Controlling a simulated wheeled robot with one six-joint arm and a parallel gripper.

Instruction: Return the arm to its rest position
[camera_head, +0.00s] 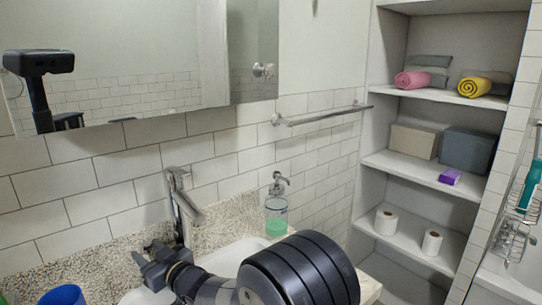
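My arm reaches from the bottom edge of the head view towards the left, over the white sink. My gripper (143,263) is at its far end, dark and small, in front of the speckled counter and left of the faucet. No object shows in it. I cannot tell from this angle whether its fingers are apart or closed. The large dark arm link hides part of the sink and the counter's front.
A faucet (184,208) and a soap bottle (276,216) stand behind the arm. A blue cup (62,296) is at the lower left. A towel bar (325,115) juts from the wall. Shelves at right hold a pink towel (412,80) and a yellow towel (473,87).

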